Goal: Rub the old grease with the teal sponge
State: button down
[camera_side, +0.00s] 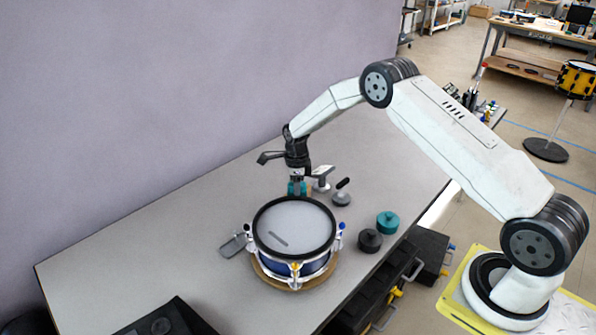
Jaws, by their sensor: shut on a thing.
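My gripper (298,183) points down just behind the far rim of the drum. It is shut on the small teal sponge (297,190), which is partly hidden by the fingers. The drum (322,266) has a pale mesh head, a black rim and a blue shell, and sits on a wooden-looking round base. A dark grey streak, the old grease (272,240), lies on the left front part of the mesh. The sponge is apart from the streak; I cannot tell whether it is above the rim or behind it.
A teal cylinder (388,222) and a black cylinder (369,240) stand right of the drum. A round grey tool with a black handle (341,198) and a pale tool (321,178) are behind. A flat grey piece (233,246) lies left.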

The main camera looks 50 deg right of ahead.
aim_at(303, 183)
jog(key=shift+w+a, duration=0.35)
jog(key=shift+a, duration=0.1)
jog(key=shift+w+a, duration=0.45)
jog(key=shift+w, duration=0.05)
jog(key=shift+s+d, duration=1.5)
jog(key=shift+r, duration=4)
jog(key=shift+f, duration=0.2)
